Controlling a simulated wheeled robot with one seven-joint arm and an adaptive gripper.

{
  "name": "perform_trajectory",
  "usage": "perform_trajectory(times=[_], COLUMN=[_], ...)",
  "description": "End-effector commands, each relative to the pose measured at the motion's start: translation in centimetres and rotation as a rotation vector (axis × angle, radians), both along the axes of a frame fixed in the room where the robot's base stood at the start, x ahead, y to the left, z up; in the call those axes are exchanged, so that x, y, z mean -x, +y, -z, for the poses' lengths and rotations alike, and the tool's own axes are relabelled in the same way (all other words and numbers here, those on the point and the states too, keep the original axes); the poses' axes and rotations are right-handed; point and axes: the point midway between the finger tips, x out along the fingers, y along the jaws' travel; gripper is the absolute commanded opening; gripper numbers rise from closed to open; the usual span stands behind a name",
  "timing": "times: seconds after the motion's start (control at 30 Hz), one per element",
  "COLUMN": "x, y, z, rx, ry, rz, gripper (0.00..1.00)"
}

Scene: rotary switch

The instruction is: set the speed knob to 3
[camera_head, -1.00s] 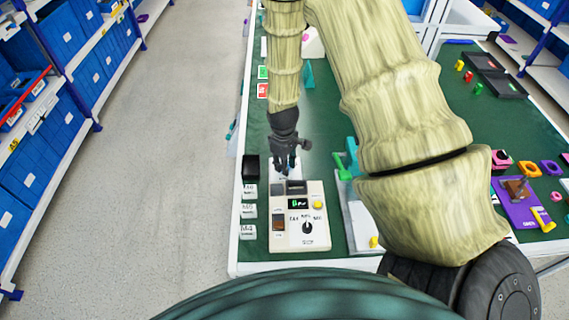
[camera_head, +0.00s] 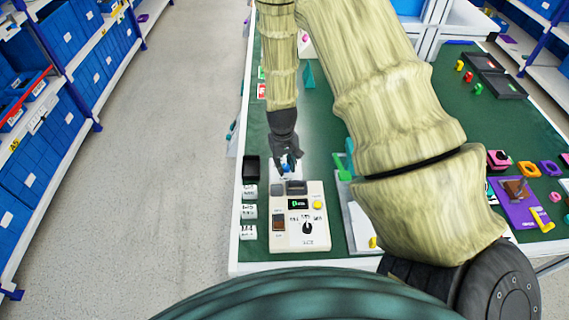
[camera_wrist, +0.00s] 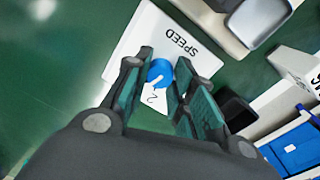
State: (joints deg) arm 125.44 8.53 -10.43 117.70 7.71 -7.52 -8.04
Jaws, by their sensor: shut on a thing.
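The speed knob (camera_wrist: 160,71) is blue with a white pointer mark. It sits on a white plate (camera_wrist: 150,35) printed SPEED, in the wrist view. The pointer mark slants toward the lower left of that view, toward a printed 2. Other numbers on the plate are hidden by my fingers. My gripper (camera_wrist: 162,82) has its fingers on both sides of the knob and is shut on it. In the head view my gripper (camera_head: 287,164) is over the plate, behind the beige box, with a bit of blue showing at its fingertips.
A beige box (camera_head: 315,240) with a black dial, display and yellow button stands just in front of the plate. A black box (camera_head: 251,167) and several white labelled blocks (camera_head: 248,212) are at its left. A green piece (camera_head: 341,168) stands to the right.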

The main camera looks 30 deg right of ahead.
Motion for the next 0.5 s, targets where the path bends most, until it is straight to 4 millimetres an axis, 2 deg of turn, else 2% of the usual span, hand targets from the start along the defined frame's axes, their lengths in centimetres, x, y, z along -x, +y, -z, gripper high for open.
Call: perform_trajectory(times=[0.5], x=[-0.34], y=[-0.1], z=[-0.15], rx=[0.002], ry=[-0.007], rz=[0.091], gripper=[0.01])
